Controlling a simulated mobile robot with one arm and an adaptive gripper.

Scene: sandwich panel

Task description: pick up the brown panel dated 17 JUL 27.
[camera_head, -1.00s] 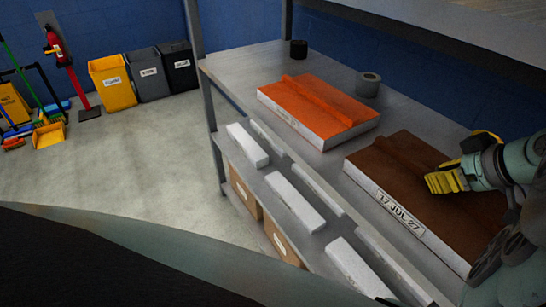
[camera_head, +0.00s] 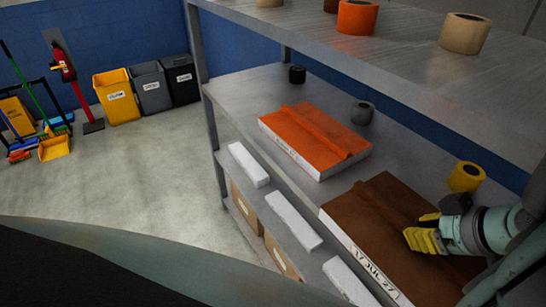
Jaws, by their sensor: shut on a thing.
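The brown panel (camera_head: 365,222) lies at the right of the middle shelf, with a raised ridge along its top. Its pale front edge carries a label (camera_head: 372,270) reading 17 JUL 27. My gripper (camera_head: 422,233), with yellow fingers, is at the panel's ridge, right of its middle, and is shut on it. The fingers and my arm hide the grasp itself and the panel's right part. I cannot tell whether the panel is clear of the shelf. An orange panel (camera_head: 300,130) of similar form lies apart from it, to the left and farther back.
The shelf (camera_head: 235,95) holds a dark roll (camera_head: 297,75), a grey roll (camera_head: 362,113) and a yellow roll (camera_head: 466,177) near my gripper. An upper shelf (camera_head: 400,60) with several rolls overhangs it. White blocks (camera_head: 292,220) and boxes sit below. Bins (camera_head: 117,95) stand beyond open floor.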

